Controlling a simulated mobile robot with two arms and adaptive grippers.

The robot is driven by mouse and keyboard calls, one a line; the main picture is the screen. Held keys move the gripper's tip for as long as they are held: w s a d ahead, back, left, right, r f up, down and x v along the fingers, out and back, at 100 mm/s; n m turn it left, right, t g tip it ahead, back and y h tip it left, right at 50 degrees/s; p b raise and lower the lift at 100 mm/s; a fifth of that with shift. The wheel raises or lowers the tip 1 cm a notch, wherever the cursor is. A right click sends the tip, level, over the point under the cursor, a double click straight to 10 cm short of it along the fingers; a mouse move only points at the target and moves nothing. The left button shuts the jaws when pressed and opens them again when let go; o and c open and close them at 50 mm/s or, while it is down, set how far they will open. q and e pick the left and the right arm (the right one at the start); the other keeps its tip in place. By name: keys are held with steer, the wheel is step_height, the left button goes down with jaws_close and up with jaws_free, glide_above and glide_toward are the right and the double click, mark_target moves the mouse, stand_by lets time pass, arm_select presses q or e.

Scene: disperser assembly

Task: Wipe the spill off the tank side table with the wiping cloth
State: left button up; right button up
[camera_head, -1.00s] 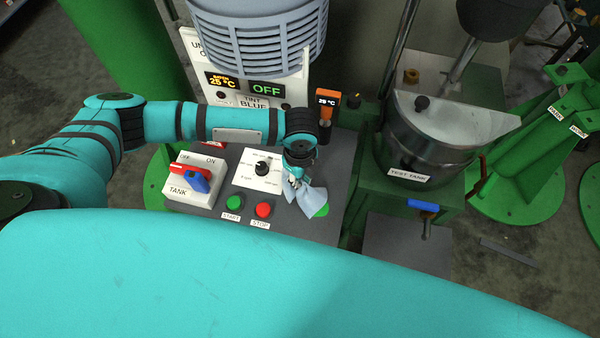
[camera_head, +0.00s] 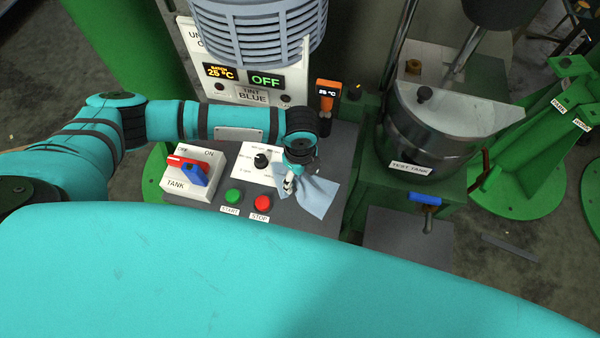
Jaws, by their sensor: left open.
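The light blue-grey wiping cloth (camera_head: 320,196) lies spread and creased on the right part of the grey table top (camera_head: 343,150), beside the tank stand. My left gripper (camera_head: 289,184) is over the cloth's left edge, pointing down. Its jaws are open; whether they touch the cloth cannot be told. No spill shows now; the place where a green patch showed earlier is under the cloth. My right gripper is not in view.
The test tank (camera_head: 425,140) with a blue-handled valve (camera_head: 424,198) stands right.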

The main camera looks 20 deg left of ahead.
arm_select(q)
steer(key=shift+o, duration=0.2)
steer(key=shift+f, duration=0.15)
steer(key=shift+f+b, duration=0.6)
steer(key=shift+f, duration=0.45)
steer(key=shift+s, duration=0.15)
jaws_close()
stand_by(0.3)
